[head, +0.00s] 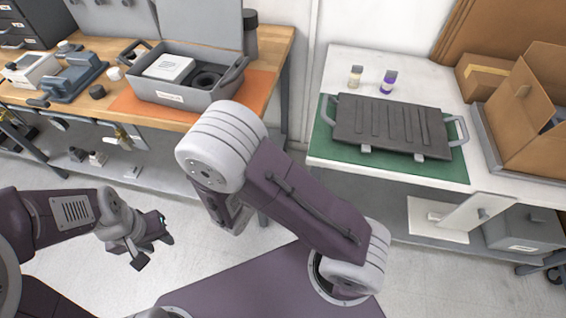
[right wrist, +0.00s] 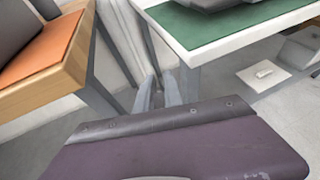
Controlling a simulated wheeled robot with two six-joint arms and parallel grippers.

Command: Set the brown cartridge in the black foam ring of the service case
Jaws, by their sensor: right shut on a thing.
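The grey service case (head: 172,97) stands open on an orange mat on the left bench. The black foam ring (head: 206,80) sits in its right part with its centre open, beside a white box. My left gripper (head: 154,250) is open and empty over the floor, well below the bench. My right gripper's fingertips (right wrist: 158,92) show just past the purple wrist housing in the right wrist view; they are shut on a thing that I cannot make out. In the head view my right arm hides most of that gripper. I cannot see the brown cartridge.
A small dark cylinder (head: 97,91) and a blue-grey device (head: 75,75) stand left of the case. The white table (head: 420,70) holds a ribbed dark tray (head: 392,125) on a green mat, two small bottles and cardboard boxes. A gap of floor separates bench and table.

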